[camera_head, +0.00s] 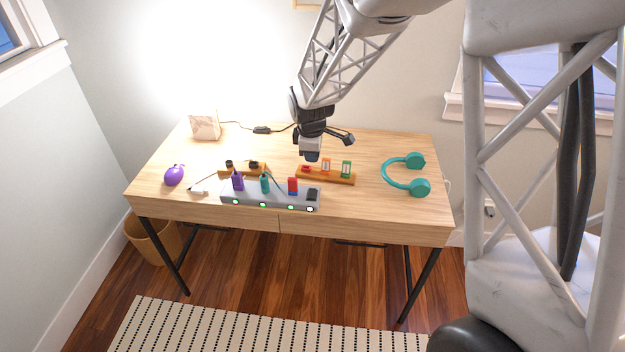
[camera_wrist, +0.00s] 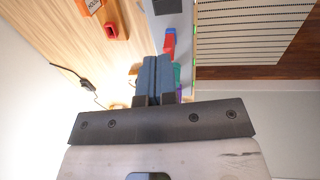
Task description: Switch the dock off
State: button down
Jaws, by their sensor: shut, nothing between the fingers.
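The dock (camera_head: 275,199) is a long grey strip near the desk's front edge, with several lit lights along its front face. My gripper (camera_head: 311,157) is shut and empty above the desk, behind the dock's right part. In the wrist view its blue-grey fingertips (camera_wrist: 155,62) point towards the dock (camera_wrist: 172,24), and partly hide it.
A wooden rack (camera_head: 338,178) with red, orange and green pieces stands close behind the dock's right end. Another rack (camera_head: 232,170) with black pieces is behind its left. Teal headphones (camera_head: 405,187) lie right, a purple object (camera_head: 174,175) left. A lamp (camera_head: 205,127) stands at the back left.

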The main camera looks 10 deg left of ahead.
aim_at(313, 190)
jog(key=shift+f, duration=0.1)
jog(key=shift+w+f, duration=0.3)
jog(key=shift+f, duration=2)
jog(key=shift+w+f, duration=0.35)
jog(key=shift+f, duration=1.9)
jog(key=shift+w+f, duration=0.3)
jog(key=shift+f, duration=2)
